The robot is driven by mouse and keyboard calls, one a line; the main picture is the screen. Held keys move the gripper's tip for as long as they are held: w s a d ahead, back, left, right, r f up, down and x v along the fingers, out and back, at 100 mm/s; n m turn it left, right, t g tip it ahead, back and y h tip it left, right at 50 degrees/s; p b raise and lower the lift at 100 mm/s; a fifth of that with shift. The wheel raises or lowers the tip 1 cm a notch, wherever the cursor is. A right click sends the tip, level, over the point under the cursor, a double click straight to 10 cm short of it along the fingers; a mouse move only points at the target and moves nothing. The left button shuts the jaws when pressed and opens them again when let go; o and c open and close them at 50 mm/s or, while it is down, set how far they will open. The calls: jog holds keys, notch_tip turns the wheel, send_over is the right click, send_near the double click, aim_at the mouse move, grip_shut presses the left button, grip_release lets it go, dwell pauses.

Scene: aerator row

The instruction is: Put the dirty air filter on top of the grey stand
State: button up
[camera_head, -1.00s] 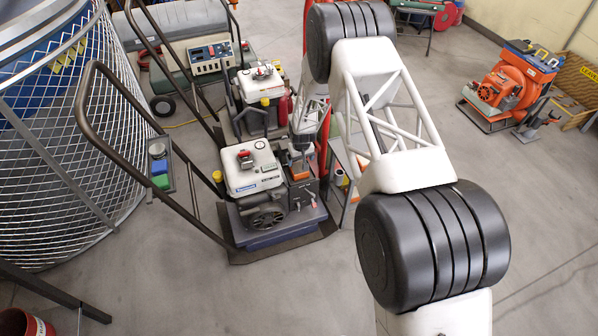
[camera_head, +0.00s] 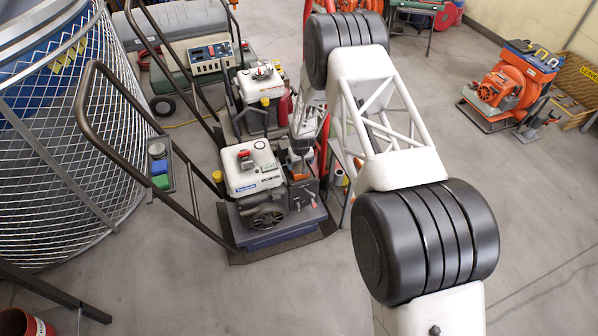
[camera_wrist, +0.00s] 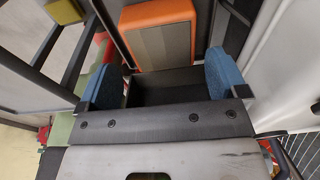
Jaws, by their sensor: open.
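An air filter (camera_wrist: 158,38) with an orange frame and a dull grey-brown face shows at the top middle of the wrist view. In the head view a small orange patch (camera_head: 298,172) beside the engine seems to be it, mostly hidden. My gripper (camera_wrist: 163,78) is open, with its blue pads apart and nothing between them. The filter lies just beyond the fingertips, roughly centred between them; the exact gap cannot be judged. In the head view my gripper (camera_head: 301,144) is small and partly hidden over the engine's right side. I cannot clearly identify the grey stand.
The white-topped engine machine (camera_head: 250,170) stands close to my gripper, with another (camera_head: 260,85) behind it. A tray with blue and green items (camera_head: 160,170) is on its handle. A wire-mesh drum (camera_head: 70,130) stands left.

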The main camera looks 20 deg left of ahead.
aim_at(299, 168)
jog(key=shift+w+a+f, duration=0.1)
jog(key=shift+a+f, duration=0.05)
jog(key=shift+f, duration=1.05)
jog(key=shift+a+f, duration=0.1)
jog(key=shift+f, duration=1.1)
jog(key=shift+c, duration=0.3)
jog(key=c, duration=0.7)
jog(key=shift+r, duration=0.1)
jog(key=shift+r, duration=1.5)
jog(key=shift+s+d+r, duration=0.15)
jog(key=shift+s+r, duration=0.05)
jog(key=shift+r, duration=0.05)
jog(key=s+d+r, duration=0.1)
jog(key=s+d, duration=0.8)
jog(key=s, duration=0.3)
jog(key=shift+s+r, duration=0.15)
jog(key=shift+s, duration=0.1)
